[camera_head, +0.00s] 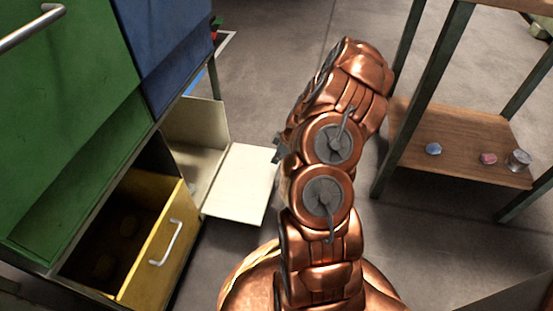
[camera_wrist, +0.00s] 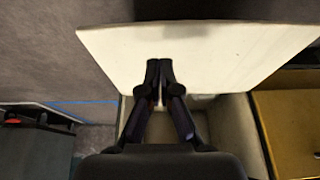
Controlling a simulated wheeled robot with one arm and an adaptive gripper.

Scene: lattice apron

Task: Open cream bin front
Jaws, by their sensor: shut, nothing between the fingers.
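The cream bin (camera_head: 191,151) sits in the cabinet's lower row, beyond the yellow drawer. Its cream front (camera_head: 239,184) is swung out and down, lying roughly flat, with the bin's inside exposed. In the wrist view the front (camera_wrist: 235,55) spans the top as a wide pale panel, and part of the bin's inner wall (camera_wrist: 233,130) shows below it. My gripper (camera_wrist: 160,64) is shut and empty, its fingertips overlapping the lower part of the panel; I cannot tell whether they touch. In the head view my arm mostly hides the gripper, with a dark bit beside the front's right edge.
The yellow drawer (camera_head: 160,247) stands pulled out at lower left, with a handle. Green (camera_head: 75,110) and blue (camera_head: 170,45) fronts are above. A wooden shelf (camera_head: 455,160) with small objects stands right. Open floor (camera_head: 265,60) lies beyond the cream front.

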